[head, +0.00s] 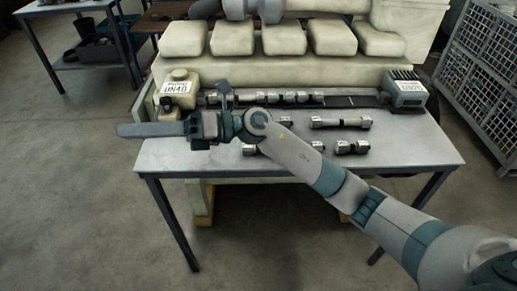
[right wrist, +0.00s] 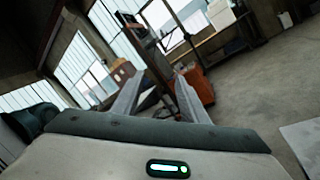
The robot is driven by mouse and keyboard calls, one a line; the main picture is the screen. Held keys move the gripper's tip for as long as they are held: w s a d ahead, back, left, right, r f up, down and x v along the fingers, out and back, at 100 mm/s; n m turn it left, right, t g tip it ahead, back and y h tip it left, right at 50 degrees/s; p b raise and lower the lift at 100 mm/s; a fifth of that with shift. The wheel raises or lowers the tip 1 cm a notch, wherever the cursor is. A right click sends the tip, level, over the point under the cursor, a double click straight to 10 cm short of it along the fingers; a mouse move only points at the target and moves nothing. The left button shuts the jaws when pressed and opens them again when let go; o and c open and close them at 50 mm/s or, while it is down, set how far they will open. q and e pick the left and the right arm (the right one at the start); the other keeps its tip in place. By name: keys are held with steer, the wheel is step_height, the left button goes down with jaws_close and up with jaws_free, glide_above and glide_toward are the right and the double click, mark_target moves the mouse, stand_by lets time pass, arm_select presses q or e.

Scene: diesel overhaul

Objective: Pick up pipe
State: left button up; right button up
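Several short metal pipe-like pieces with thick ends lie on the grey table (head: 410,150). One longer piece (head: 341,122) is right of centre, with a shorter piece (head: 352,147) in front of it. Others lie partly behind my right arm, and a row (head: 290,97) sits on the dark strip along the back. I cannot tell which is the task's pipe. My right gripper (head: 124,130) points left, its tips past the table's left edge and away from these pieces. In the right wrist view, its two fingers (right wrist: 158,100) are apart with nothing visible between them. My left gripper is not identifiable.
A cream container labelled UN40 (head: 180,88) stands at the table's back left, and a grey ribbed box (head: 405,88) at the back right. A large cream engine-like block (head: 285,70) rises behind. A wire cage (head: 490,60) is far right. The table's front right is clear.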

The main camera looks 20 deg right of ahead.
steer(key=w+d+f+n+g+h, duration=0.2)
steer(key=w+d+f+n+h, duration=0.35)
steer(key=d+f+h, duration=0.5)
steer(key=w+d+r+h, duration=0.2)
steer(key=d+h, duration=0.3)
steer(key=d, duration=0.3)
steer(key=w+d+r+t+h, duration=0.1)
steer(key=w+d+r+h, duration=0.2)
steer(key=d, duration=0.5)
steer(key=shift+w+d+t+h, duration=0.3)
steer(key=shift+w+h, duration=0.2)
steer(key=shift+h, duration=0.35)
